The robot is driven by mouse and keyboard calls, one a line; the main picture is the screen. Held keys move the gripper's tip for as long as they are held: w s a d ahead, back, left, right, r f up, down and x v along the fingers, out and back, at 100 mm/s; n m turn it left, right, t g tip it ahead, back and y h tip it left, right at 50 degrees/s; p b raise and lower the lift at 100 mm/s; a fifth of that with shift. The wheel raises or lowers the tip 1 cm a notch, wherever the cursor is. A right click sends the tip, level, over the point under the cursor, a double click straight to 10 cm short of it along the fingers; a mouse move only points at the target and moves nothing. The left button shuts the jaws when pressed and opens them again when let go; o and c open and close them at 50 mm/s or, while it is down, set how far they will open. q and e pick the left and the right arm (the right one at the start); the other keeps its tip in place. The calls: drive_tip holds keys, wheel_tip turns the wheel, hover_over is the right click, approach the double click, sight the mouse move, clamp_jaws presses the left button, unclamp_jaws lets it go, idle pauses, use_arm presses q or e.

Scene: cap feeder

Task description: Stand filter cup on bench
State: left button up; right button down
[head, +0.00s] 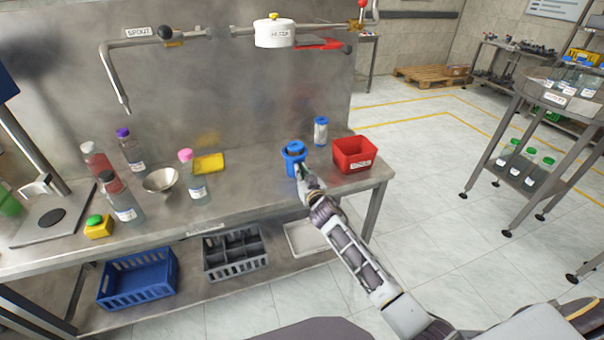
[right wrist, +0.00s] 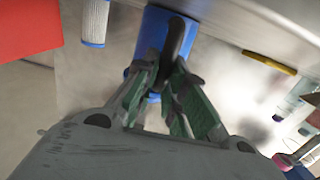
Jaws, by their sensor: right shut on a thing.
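The blue filter cup (head: 293,163) is near the right end of the steel bench (head: 245,192) and looks upright. My right gripper (head: 303,176) is at its near side and shut on it. In the right wrist view the fingers (right wrist: 165,85) close at the blue cup (right wrist: 150,33), partly hiding it. I cannot tell whether its base touches the bench. A white filter cartridge with blue ends (head: 320,131) stands just behind it to the right and also shows in the right wrist view (right wrist: 95,20). My left gripper is not in view.
A red bin (head: 354,166) stands close to the right of the cup. Several bottles, a metal funnel (head: 160,180) and a yellow sponge (head: 209,163) are to the left. A pipe with a white filter head (head: 274,34) runs above. Bare bench lies between sponge and cup.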

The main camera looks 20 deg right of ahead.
drive_tip(key=c, duration=1.5)
unclamp_jaws()
drive_tip(key=shift+s+r, duration=0.15)
drive_tip(key=shift+s, duration=1.85)
drive_tip(key=shift+s+r, duration=0.2)
drive_tip(key=shift+s, duration=1.8)
drive_tip(key=shift+s+r, duration=0.15)
drive_tip(key=shift+s, duration=1.85)
drive_tip(key=shift+d+f, duration=0.1)
